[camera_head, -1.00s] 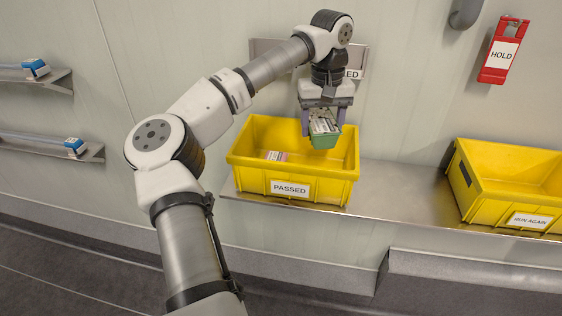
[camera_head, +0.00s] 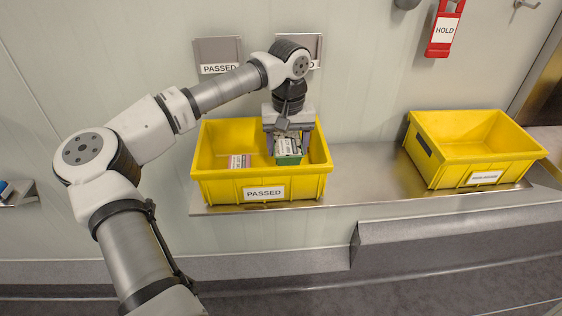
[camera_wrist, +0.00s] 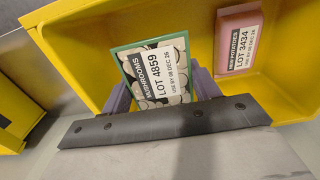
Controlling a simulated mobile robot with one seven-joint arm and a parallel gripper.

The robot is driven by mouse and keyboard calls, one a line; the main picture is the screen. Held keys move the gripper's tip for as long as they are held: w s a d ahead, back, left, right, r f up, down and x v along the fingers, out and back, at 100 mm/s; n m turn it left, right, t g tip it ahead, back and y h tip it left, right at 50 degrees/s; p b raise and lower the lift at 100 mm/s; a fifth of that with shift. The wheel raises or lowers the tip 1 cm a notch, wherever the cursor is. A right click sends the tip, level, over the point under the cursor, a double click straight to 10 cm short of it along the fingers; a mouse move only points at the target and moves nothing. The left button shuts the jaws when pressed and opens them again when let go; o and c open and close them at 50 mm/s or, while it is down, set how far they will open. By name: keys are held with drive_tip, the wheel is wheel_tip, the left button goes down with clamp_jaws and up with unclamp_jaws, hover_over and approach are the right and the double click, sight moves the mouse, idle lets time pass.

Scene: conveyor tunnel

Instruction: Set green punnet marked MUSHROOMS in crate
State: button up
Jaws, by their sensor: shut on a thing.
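The green punnet (camera_head: 288,159) has a white label that reads MUSHROOMS, LOT 4859 in the wrist view (camera_wrist: 157,76). My gripper (camera_head: 288,139) is shut on it, with a purple finger on each side. The punnet is within the opening of the yellow crate (camera_head: 215,189) labelled PASSED, in its right part. I cannot tell whether its underside touches the crate floor. The crate's yellow wall also shows in the wrist view (camera_wrist: 80,45).
A pink punnet (camera_head: 239,161) marked NEW POTATOES lies in the same crate, left of the green one. A second yellow crate (camera_head: 425,160), empty, stands to the right on the steel shelf (camera_head: 370,186). A red HOLD tag (camera_head: 443,48) hangs on the wall.

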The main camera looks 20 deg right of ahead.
sight(288, 143)
drive_tip(key=shift+f, duration=3)
drive_tip(key=o, duration=1.4)
drive_tip(key=shift+p, duration=0.3)
wheel_tip(288, 143, up, 12)
drive_tip(key=shift+r+b, duration=0.2)
drive_tip(key=shift+b, duration=0.5)
